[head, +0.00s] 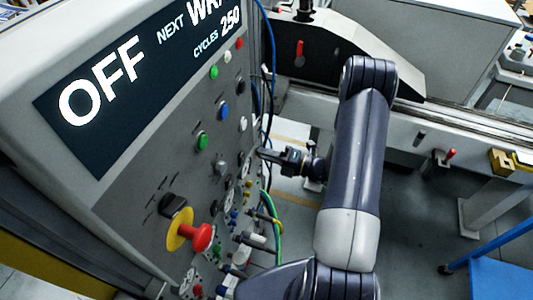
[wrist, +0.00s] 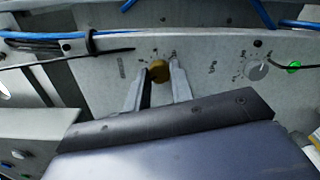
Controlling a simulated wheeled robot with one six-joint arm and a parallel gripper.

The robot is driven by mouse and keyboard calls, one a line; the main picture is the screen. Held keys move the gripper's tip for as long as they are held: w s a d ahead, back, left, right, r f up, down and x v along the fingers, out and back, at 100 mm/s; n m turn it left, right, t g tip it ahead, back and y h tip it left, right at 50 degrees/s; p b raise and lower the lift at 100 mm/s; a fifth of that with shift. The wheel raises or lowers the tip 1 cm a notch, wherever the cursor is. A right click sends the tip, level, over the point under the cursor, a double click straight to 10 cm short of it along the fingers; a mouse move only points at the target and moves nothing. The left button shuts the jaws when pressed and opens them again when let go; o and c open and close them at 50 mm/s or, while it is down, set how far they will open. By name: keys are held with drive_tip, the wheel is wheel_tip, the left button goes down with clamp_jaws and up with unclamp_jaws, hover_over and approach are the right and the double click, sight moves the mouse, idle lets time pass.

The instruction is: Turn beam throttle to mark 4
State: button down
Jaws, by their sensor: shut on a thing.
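In the wrist view a round brass-coloured knob (wrist: 158,70) sits on a grey panel (wrist: 205,95), with small printed marks around it. I take it to be the beam throttle; its name is not readable. My gripper (wrist: 157,74) has one finger on each side of the knob and is shut on it. The marks are too small to read, and I cannot tell where the knob points. In the head view my gripper (head: 264,153) reaches left to the side of the control panel; the knob cannot be made out there.
In the head view a display (head: 145,70) reads OFF; a red mushroom button (head: 200,237) and hanging cables (head: 272,215) stand out below.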

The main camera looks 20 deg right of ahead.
drive_tip(key=c, duration=1.2)
unclamp_jaws()
drive_tip(key=shift+c, duration=0.2)
drive_tip(key=b+v, duration=0.2)
drive_tip(key=v, duration=0.8)
drive_tip(key=shift+s+d, duration=0.2)
drive_tip(key=shift+d, duration=0.15)
drive_tip(key=p+x, duration=0.2)
drive_tip(key=x, duration=0.9)
drive_tip(key=shift+s+d, duration=0.15)
